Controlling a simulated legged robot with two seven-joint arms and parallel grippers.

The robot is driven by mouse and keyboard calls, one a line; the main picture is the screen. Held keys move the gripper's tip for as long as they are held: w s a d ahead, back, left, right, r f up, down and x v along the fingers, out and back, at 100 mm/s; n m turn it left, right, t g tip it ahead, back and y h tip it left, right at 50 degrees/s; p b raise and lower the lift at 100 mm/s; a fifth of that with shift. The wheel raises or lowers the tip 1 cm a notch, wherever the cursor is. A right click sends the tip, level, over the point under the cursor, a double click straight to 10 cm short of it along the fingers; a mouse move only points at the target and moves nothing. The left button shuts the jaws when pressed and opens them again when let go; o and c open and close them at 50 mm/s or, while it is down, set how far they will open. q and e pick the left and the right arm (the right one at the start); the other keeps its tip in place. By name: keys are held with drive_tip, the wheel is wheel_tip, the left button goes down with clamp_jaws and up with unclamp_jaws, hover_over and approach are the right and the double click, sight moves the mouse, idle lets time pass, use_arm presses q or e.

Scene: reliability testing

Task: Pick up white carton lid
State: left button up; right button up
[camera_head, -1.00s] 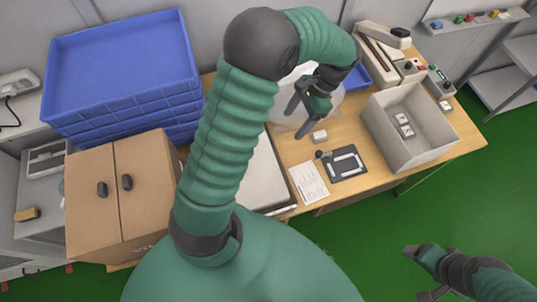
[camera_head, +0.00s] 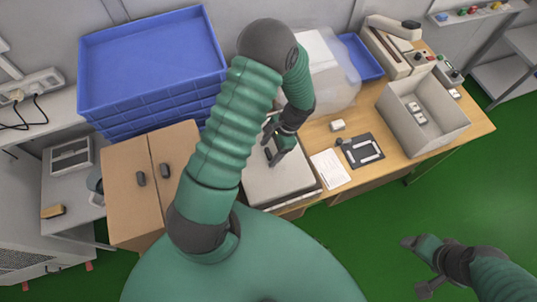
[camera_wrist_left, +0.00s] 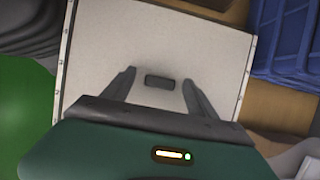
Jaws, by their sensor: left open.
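The white carton lid (camera_head: 280,188) is a flat pale panel on the table, partly covered by my left arm in the head view. In the left wrist view the lid (camera_wrist_left: 105,45) fills the middle, with a small dark handle (camera_wrist_left: 159,81) on it. My left gripper (camera_head: 273,156) is over the lid. In the wrist view its two fingers (camera_wrist_left: 158,84) are open on either side of the handle, with gaps between. Whether the fingertips touch the lid cannot be told. My right gripper (camera_head: 418,268) is low at the right, over the green floor, away from the lid.
A brown carton (camera_head: 130,190) with two dark handles stands left of the lid. Stacked blue crates (camera_head: 150,60) are behind it. A paper sheet (camera_head: 330,168), a dark tray (camera_head: 361,152) and a grey bin (camera_head: 430,140) lie to the right. A clear plastic bag (camera_head: 335,80) is at the back.

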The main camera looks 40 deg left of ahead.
use_arm(q)
drive_tip(key=shift+w+a+f, duration=0.15)
drive_tip(key=c, duration=0.5)
drive_tip(key=shift+d, duration=0.2)
clamp_jaws()
